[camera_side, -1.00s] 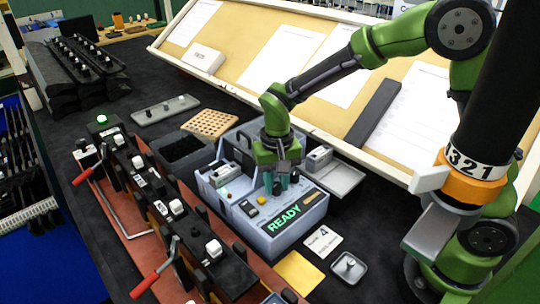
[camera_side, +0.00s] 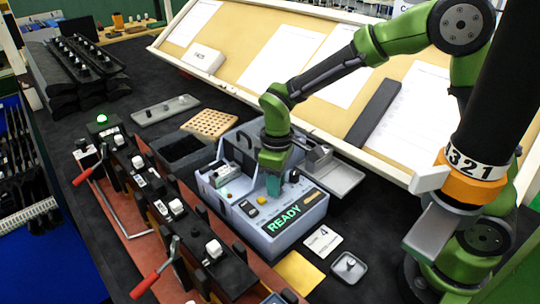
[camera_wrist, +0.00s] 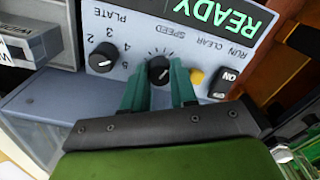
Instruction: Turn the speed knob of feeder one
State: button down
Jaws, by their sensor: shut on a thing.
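The feeder is a blue-grey box (camera_side: 270,243) with a green READY display (camera_side: 284,220) on its sloped panel; the panel also fills the upper wrist view (camera_wrist: 143,27). The black speed knob (camera_wrist: 159,68) sits under a ring of tick marks, labelled SPEED. My gripper (camera_wrist: 159,84) is shut on the knob, with one teal finger on each side. In the side view my gripper (camera_side: 273,185) points down at the panel and hides the speed knob.
A red-handled rail (camera_side: 150,284) runs along the left. A small tray (camera_side: 348,267) and a card (camera_side: 322,241) lie at the right.

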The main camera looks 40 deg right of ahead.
jog(key=shift+n, duration=1.2)
jog(key=c, duration=1.2)
grip_release()
jog(key=shift+o, duration=0.2)
notch_tip(320, 180, up, 17)
